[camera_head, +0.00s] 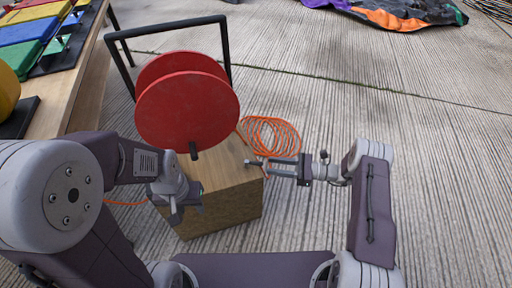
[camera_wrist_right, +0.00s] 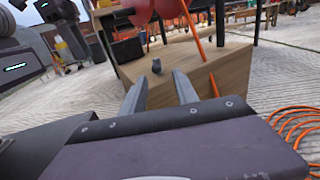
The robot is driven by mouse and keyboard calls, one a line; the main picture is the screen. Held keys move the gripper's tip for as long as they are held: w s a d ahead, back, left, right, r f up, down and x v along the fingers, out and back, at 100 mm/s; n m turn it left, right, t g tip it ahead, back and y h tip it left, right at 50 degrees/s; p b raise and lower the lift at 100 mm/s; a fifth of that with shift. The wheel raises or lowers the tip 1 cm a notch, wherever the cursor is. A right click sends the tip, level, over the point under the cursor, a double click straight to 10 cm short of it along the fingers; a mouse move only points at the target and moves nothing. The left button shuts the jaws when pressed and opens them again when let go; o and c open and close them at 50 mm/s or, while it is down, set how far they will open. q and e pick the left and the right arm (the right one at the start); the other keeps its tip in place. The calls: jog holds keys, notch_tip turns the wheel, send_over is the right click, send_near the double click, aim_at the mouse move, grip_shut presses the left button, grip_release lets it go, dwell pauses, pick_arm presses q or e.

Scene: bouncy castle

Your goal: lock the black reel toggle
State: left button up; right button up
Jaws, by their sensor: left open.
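The red reel (camera_head: 187,118) stands in a black frame (camera_head: 228,50) on a wooden block (camera_head: 228,208). The black toggle (camera_head: 194,151) is a short dark peg at the reel's lower front edge. A small dark piece that looks like the toggle shows in the right wrist view (camera_wrist_right: 156,66), beyond my fingertips. My right gripper (camera_head: 252,163) is right of the toggle, apart from it, by the block's right edge. Its two fingers (camera_wrist_right: 158,77) are spread with nothing between them. My left gripper (camera_head: 174,208) is open and empty below the toggle, in front of the block.
An orange cable coil (camera_head: 270,138) lies on the ribbed concrete floor behind my right gripper. A wooden table (camera_head: 85,75) with coloured panels stands at the left. A deflated colourful fabric (camera_head: 400,12) lies at the back right. The floor on the right is clear.

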aim_at(249, 162)
jog(key=a+b, duration=0.1)
jog(key=a, duration=0.2)
jog(key=a+b, duration=0.1)
jog(key=a, duration=0.2)
jog(key=w+a+b, duration=0.1)
jog(key=a+b, duration=0.1)
jog(key=a, duration=0.1)
jog(key=shift+r, duration=0.3)
pick_arm(q)
notch_tip(249, 162, down, 4)
jog(key=shift+s+a+r, duration=0.1)
jog(key=shift+r, duration=0.15)
pick_arm(e)
jog(key=shift+w+a+r, duration=0.15)
jog(key=shift+a+r, duration=0.05)
jog(key=shift+a, duration=0.15)
